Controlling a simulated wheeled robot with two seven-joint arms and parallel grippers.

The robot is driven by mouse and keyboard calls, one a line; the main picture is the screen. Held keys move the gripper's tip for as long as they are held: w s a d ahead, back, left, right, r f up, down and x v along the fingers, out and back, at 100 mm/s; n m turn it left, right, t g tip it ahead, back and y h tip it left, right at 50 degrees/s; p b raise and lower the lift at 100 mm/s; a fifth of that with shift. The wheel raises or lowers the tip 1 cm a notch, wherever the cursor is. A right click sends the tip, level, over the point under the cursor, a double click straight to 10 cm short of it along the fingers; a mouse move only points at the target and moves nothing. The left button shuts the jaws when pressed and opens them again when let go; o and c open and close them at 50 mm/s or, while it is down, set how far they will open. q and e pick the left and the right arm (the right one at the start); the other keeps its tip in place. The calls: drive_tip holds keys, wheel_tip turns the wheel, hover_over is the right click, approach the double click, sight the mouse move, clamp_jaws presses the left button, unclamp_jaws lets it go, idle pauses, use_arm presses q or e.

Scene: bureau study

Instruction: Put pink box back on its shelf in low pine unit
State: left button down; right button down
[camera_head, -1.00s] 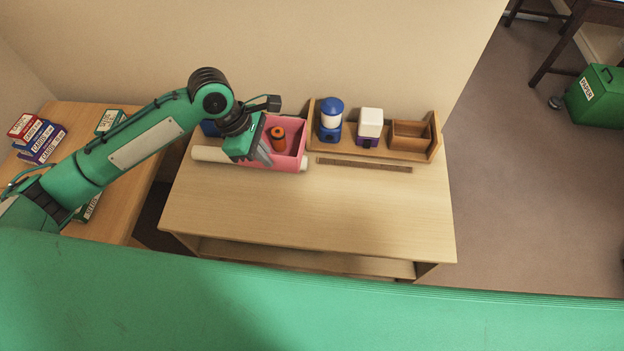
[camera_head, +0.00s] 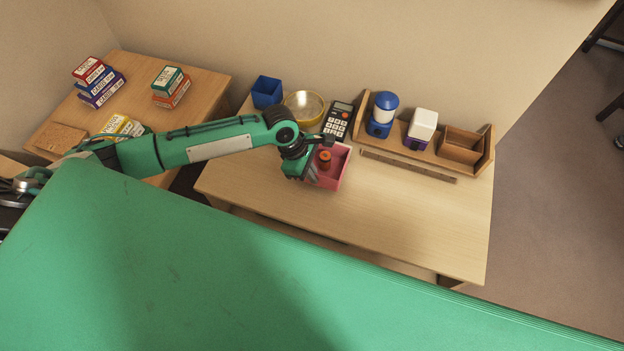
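The pink box (camera_head: 343,169) is an open tray-like box with an orange and dark round item (camera_head: 324,159) inside. It is over the front middle of the light wood unit (camera_head: 420,225); I cannot tell whether it touches the top. My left gripper (camera_head: 304,174) is at the box's left side and appears shut on its wall; the fingertips are partly hidden. Of the unit's lower part, only a dark opening at the front right shows; the rest is hidden by the green surface in front. My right gripper is not in view.
A wooden organizer (camera_head: 480,165) holds a blue-and-white container (camera_head: 382,113) and a white-and-purple one (camera_head: 422,127). A calculator (camera_head: 338,118), yellow bowl (camera_head: 304,106) and blue cup (camera_head: 267,91) stand behind. A brown strip (camera_head: 410,167) lies before the organizer. The top's right front is clear.

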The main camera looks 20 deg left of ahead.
use_arm(q)
drive_tip(key=shift+f, duration=1.85)
drive_tip(key=c, duration=1.7)
unclamp_jaws()
drive_tip(key=shift+f, duration=0.1)
